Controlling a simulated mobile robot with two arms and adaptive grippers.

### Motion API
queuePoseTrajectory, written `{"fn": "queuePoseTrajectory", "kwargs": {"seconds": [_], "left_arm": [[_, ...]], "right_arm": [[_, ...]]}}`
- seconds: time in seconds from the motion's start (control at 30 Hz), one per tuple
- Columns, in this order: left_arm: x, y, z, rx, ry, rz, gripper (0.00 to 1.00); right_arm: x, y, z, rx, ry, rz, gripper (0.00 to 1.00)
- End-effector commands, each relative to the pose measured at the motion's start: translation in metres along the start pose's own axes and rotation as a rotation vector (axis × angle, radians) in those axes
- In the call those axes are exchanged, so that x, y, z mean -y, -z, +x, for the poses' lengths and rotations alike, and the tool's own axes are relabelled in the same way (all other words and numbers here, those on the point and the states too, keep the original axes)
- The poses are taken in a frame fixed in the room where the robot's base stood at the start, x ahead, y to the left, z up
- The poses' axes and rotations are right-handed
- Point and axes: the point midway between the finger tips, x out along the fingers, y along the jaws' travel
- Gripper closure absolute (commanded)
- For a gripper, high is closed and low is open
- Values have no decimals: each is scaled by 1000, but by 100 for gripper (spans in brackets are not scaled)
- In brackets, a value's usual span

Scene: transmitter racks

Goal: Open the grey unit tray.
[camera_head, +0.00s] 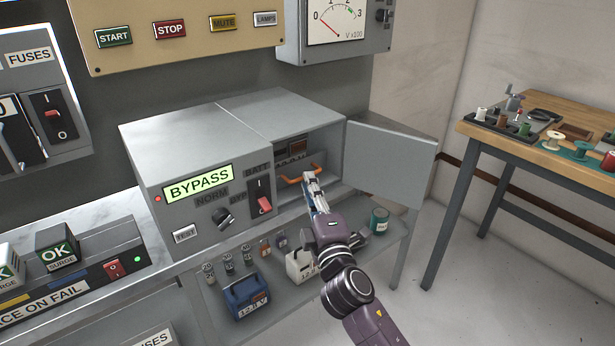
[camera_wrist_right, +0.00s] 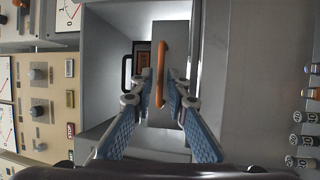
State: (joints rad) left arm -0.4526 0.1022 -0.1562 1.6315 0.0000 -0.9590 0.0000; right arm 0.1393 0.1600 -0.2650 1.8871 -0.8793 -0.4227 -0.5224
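The grey unit (camera_head: 205,150) stands on the bench with a lit BYPASS display and a red-tipped rocker switch (camera_head: 262,195). Its door (camera_head: 392,160) on the right stands open, showing a compartment with an orange handle (camera_head: 290,180). In the right wrist view the orange handle (camera_wrist_right: 161,75) is on a grey front (camera_wrist_right: 170,30). My right gripper (camera_head: 309,180) is at that handle. Its two fingers (camera_wrist_right: 162,84) stand on either side of the handle, with small gaps appearing beside it; contact is unclear. My left gripper is out of view.
A dark handle (camera_wrist_right: 127,74) sits beside the orange one in the wrist view.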

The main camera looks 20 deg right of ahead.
Motion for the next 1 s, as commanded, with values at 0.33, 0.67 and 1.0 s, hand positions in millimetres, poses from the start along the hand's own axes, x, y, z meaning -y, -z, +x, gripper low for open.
{"fn": "queuePoseTrajectory", "kwargs": {"seconds": [0.33, 0.67, 1.0], "left_arm": [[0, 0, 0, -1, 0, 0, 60], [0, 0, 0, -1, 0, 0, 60], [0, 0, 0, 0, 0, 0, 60]], "right_arm": [[1, 0, 33, 0, 2, 1, 86], [1, 0, 34, 0, 2, 2, 93], [1, 0, 34, 0, 2, 2, 100]]}}
